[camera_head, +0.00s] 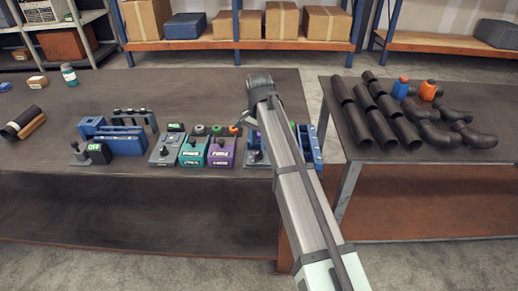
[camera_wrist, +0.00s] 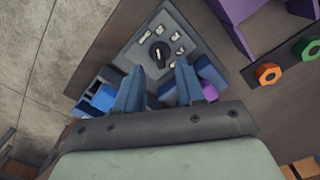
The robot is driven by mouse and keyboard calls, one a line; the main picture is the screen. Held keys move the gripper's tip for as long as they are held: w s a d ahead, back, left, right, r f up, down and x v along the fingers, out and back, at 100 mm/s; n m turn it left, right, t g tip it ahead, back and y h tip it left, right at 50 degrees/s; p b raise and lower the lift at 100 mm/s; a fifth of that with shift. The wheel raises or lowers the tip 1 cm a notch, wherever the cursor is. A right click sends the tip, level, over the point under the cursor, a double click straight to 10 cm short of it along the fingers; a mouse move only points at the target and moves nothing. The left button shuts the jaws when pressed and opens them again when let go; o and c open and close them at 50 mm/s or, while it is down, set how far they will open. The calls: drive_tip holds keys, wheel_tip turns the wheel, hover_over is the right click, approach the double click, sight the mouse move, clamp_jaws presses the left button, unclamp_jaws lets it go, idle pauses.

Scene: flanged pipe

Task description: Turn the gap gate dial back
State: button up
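A dark round dial (camera_wrist: 160,54) with a pale pointer mark sits on a grey panel (camera_wrist: 150,28), with several small pale labels in an arc around it. My gripper (camera_wrist: 158,75) is open and empty, its two blue-grey fingers apart. In the wrist view the fingertips lie just below the dial, one toward each side; their height above the panel cannot be told. In the head view a grey box (camera_head: 252,157) right of the purple box seems to be this panel, mostly behind my arm. My fingers are hidden there.
The purple box (camera_head: 221,153), a teal box (camera_head: 193,153) and another grey knob box (camera_head: 164,152) stand close to the left. Blue fixtures (camera_head: 308,147) stand close to the right. Black pipes (camera_head: 382,114) lie on the right table.

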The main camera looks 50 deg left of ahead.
sight(259, 151)
drive_tip(key=shift+f, duration=1.85)
clamp_jaws()
